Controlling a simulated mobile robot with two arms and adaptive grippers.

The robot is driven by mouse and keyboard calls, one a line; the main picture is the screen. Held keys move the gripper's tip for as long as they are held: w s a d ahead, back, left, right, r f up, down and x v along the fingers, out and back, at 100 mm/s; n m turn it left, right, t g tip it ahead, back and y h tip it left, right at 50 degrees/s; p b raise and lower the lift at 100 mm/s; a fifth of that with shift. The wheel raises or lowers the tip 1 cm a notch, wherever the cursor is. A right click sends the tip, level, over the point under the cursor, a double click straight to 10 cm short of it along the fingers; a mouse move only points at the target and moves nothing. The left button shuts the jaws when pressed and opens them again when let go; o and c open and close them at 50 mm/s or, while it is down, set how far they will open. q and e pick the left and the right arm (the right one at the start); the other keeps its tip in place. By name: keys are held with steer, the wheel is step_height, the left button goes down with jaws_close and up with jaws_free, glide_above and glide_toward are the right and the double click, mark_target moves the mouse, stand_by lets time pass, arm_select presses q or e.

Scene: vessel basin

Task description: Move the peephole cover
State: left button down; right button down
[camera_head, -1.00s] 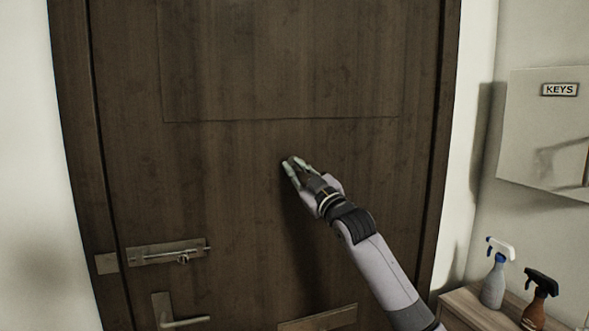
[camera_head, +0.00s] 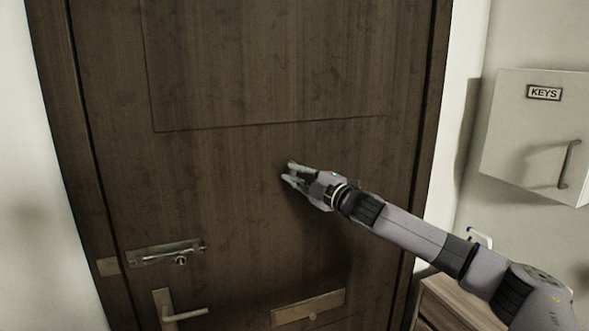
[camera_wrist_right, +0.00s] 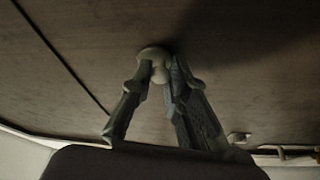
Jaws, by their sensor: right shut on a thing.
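The peephole cover (camera_wrist_right: 153,53) is a small pale round piece with a knob-like part on the dark wooden door (camera_head: 230,200); it shows in the right wrist view. My right gripper (camera_head: 288,173) is at the middle of the door, its fingertips at the door's face. In the right wrist view its two fingers (camera_wrist_right: 161,72) are closed on the peephole cover's lower part. In the head view the fingers hide most of the cover. The peephole itself cannot be made out. My left gripper is out of view.
A sliding bolt (camera_head: 165,252) and a lever handle (camera_head: 180,312) are at the door's lower left. A mail slot plate (camera_head: 308,308) is low on the door. A key cabinet (camera_head: 535,130) hangs on the right wall. A wooden cabinet (camera_head: 438,303) stands below it, partly behind my right arm.

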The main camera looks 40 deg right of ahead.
stand_by(0.4)
steer(key=c, duration=1.5)
jaws_free()
steer(key=shift+c, duration=0.2)
steer(key=shift+s+d+f, duration=0.1)
steer(key=shift+s+f, duration=0.05)
steer(key=shift+s, duration=0.4)
steer(key=shift+s+d+f, duration=0.1)
steer(key=shift+s+f, duration=0.05)
steer(key=shift+s, duration=0.35)
steer(key=s+d, duration=0.1)
steer(key=s, duration=0.8)
steer(key=shift+s+d+f, duration=0.15)
steer(key=shift+s+f, duration=0.15)
steer(key=shift+s, duration=0.05)
